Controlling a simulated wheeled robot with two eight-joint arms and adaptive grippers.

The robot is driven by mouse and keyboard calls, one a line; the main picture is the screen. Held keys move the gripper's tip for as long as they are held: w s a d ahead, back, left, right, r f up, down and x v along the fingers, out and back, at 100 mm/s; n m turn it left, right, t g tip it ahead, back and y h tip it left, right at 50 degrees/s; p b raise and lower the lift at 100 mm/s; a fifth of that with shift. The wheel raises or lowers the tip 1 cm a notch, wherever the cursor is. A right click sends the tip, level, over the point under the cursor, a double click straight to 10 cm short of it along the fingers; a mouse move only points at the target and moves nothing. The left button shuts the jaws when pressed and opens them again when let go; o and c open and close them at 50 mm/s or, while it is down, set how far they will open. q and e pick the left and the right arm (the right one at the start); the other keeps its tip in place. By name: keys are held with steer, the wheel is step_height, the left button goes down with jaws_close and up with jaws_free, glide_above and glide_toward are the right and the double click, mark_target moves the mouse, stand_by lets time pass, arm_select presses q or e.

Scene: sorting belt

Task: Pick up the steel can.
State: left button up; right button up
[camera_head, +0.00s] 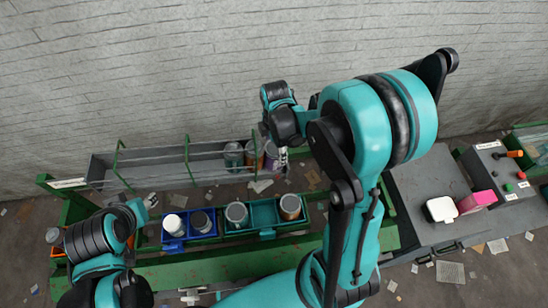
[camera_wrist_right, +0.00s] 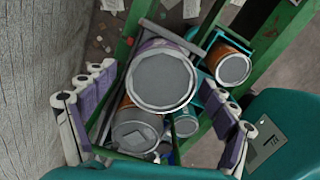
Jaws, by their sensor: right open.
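My right gripper (camera_head: 281,156) hangs over the right end of a grey belt with three cans in a row. They are a grey-green can (camera_head: 233,155), a copper-brown can (camera_head: 252,154) and a purple can (camera_head: 271,149) partly behind the gripper. In the right wrist view the open fingers (camera_wrist_right: 158,84) stand either side of the purple can (camera_wrist_right: 162,77), apart from it, with the copper can (camera_wrist_right: 136,129) behind. All lids look grey; I cannot tell surely which is the steel can. My left gripper (camera_head: 150,201) is left of the bins, its jaws too small to read.
A blue bin (camera_head: 186,241) holds a white can (camera_head: 173,225) and a dark can (camera_head: 201,222). A teal bin (camera_head: 264,217) holds a grey can (camera_head: 237,214) and a copper can (camera_head: 290,206). A green rail (camera_head: 187,160) crosses the belt. A control box (camera_head: 497,165) stands right.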

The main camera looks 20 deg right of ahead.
steer(key=shift+f, duration=0.15)
steer(key=c, duration=1.2)
steer(key=shift+s, duration=0.1)
steer(key=shift+s+a+r, duration=0.1)
steer(key=shift+s+r, duration=0.25)
steer(key=shift+r, duration=0.1)
steer(key=s+a+r+p, duration=0.1)
steer(key=s+r, duration=0.1)
steer(key=s, duration=0.2)
steer(key=s+a+r+p, duration=0.1)
steer(key=s+r, duration=0.1)
steer(key=s, duration=0.2)
steer(key=s+a+r+p, duration=0.1)
steer(key=s+r, duration=0.2)
steer(key=s, duration=0.1)
steer(key=shift+s+a, duration=0.1)
steer(key=shift+s, duration=0.05)
steer(key=shift+c, duration=0.5)
steer(key=s+a+r+p, duration=0.3)
steer(key=s+r+p, duration=0.1)
steer(key=s+p, duration=0.5)
steer(key=shift+s, duration=1.05)
